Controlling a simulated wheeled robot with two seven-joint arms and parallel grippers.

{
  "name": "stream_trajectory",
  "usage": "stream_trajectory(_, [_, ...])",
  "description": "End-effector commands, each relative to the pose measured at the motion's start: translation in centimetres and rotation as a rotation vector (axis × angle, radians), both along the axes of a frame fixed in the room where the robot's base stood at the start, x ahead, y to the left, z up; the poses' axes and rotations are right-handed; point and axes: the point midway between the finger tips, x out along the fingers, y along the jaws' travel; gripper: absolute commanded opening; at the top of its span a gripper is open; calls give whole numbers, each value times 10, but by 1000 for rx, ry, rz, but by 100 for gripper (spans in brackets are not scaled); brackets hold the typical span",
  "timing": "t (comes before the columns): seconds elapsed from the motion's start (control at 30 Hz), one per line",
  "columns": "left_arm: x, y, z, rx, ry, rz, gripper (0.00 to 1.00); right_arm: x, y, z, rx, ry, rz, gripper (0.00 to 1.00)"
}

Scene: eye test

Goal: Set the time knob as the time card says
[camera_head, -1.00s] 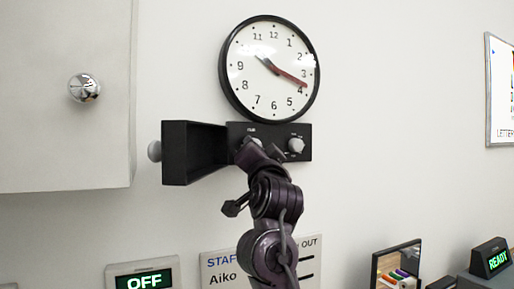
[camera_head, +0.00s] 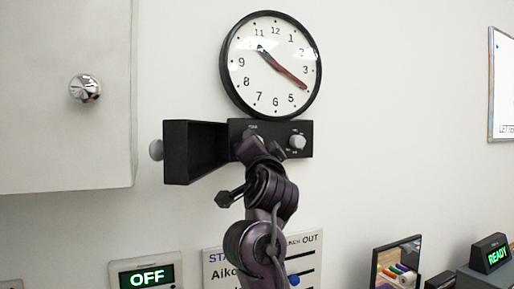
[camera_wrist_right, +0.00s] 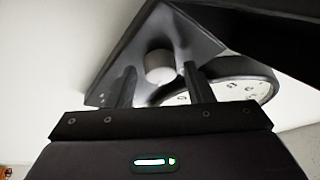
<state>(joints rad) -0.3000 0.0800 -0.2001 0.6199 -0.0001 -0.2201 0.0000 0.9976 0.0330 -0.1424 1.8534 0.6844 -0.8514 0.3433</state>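A round wall clock (camera_head: 307,50) with a black rim hangs above a black panel (camera_head: 306,128). Its dark hand points up left between 10 and 11, and a red hand points to about 4. The panel's right knob (camera_head: 297,142) is pale grey and uncovered. My right gripper (camera_head: 259,147) is at the panel's left knob and hides most of it. In the right wrist view a pale knob (camera_wrist_right: 160,66) sits between its two fingers, with gaps showing on both sides. My left gripper is not in view. I cannot make out a time card.
A black open box-like part (camera_head: 177,153) juts out left of the panel. A pale cabinet (camera_head: 50,130) with a chrome knob is at the left. Below are an OFF display (camera_head: 147,278), a staff board (camera_head: 309,257), an open marker case (camera_head: 377,267) and a READY display (camera_head: 492,254).

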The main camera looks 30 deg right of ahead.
Motion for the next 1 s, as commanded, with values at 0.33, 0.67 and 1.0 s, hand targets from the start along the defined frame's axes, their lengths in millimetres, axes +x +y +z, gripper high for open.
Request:
stream_trajectory(0.33, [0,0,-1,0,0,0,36,-2,1,-1,-1,-1,0,53])
stream_trajectory(0.67, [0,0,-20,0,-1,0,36,-44,17,-18,-1,-4,1,53])
stream_trajectory(1.0, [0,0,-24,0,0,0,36,-69,26,-25,0,-1,1,53])
